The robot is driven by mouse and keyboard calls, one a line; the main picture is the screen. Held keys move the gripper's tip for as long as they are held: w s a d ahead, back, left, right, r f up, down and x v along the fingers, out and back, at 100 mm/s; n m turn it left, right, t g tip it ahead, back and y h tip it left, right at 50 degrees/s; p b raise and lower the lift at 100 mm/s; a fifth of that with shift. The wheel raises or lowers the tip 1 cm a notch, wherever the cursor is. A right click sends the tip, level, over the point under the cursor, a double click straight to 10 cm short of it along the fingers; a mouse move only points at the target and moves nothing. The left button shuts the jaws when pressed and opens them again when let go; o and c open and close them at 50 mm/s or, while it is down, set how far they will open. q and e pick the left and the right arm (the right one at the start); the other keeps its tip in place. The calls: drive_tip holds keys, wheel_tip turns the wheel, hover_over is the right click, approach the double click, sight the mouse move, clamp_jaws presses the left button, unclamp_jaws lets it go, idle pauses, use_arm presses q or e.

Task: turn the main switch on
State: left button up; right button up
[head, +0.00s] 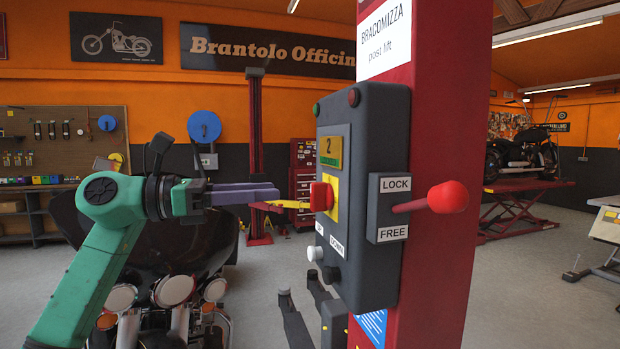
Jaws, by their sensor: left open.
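The main switch is a red rotary knob (321,196) on a yellow plate (333,205). It sits on the left-facing front of the dark grey control box (372,150), which is fixed to the red lift post (440,130). My left gripper (278,197) reaches in from the left at the knob's height. Its purple fingers point at the knob and end a little short of it in the picture. Whether a fingertip touches the knob, I cannot tell. A yellow part shows between the fingers and the knob. My right gripper is out of view.
A red-knobbed lever (447,197) sticks out between the LOCK and FREE labels. Below the switch are a white button (315,253) and a black button (330,275). A motorcycle (165,290) stands low behind my arm.

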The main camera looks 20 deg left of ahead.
sight(311, 190)
use_arm(q)
drive_tip(key=x, duration=0.2)
drive_tip(key=p+x, duration=0.1)
drive_tip(key=x, duration=0.3)
drive_tip(key=shift+w+a, duration=0.3)
drive_tip(key=shift+w, duration=0.1)
drive_tip(key=p+x, duration=0.1)
drive_tip(key=x, duration=0.1)
drive_tip(key=shift+w+d+f, duration=0.15)
drive_tip(key=shift+d, duration=0.05)
clamp_jaws()
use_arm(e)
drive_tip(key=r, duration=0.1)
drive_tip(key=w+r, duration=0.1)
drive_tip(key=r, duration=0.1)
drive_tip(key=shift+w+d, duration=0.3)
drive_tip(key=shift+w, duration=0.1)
